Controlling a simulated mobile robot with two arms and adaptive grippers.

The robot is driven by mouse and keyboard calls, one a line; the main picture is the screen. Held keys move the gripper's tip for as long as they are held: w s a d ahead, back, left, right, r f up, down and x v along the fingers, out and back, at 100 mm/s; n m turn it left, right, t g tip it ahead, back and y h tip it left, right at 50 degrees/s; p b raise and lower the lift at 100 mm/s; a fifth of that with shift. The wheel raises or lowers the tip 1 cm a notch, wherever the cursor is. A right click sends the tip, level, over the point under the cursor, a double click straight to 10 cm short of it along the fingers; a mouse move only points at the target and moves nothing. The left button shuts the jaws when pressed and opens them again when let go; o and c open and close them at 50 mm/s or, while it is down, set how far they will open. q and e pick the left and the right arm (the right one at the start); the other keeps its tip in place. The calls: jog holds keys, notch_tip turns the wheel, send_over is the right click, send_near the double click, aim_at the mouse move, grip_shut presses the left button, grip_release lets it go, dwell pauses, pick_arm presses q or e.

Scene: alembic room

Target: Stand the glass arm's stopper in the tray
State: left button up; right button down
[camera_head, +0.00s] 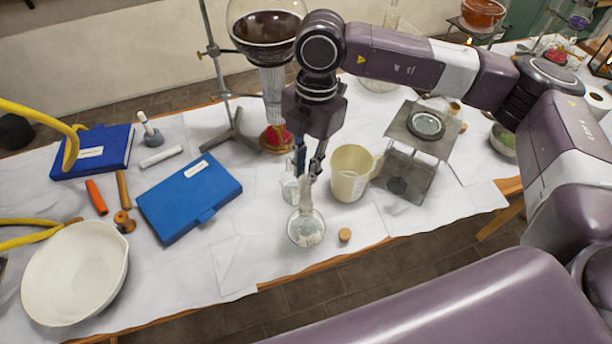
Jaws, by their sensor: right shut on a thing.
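My right gripper (310,172) points down over the front middle of the table, shut on a pale, slim piece (306,193). That piece stands directly above a small round glass vessel (306,230) and looks to meet its neck. I cannot tell if it is a stopper or part of the vessel. A small brown cork (345,235) lies just right of the vessel. I cannot make out a tray with certainty. My left gripper is not in view.
A cream jug (351,173) stands close right of the gripper, beside a metal stand (412,153). A clear beaker (290,188) is close behind. A blue case (189,198) and white bowl (75,272) lie left. White tabletop is clear between case and vessel.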

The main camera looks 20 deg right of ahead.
aim_at(306, 173)
jog(key=shift+r, duration=0.2)
jog(key=shift+r+p, duration=1.15)
jog(key=shift+r, duration=0.95)
jog(key=shift+r, duration=0.1)
jog(key=shift+r+p, duration=0.95)
jog(key=shift+r, duration=0.95)
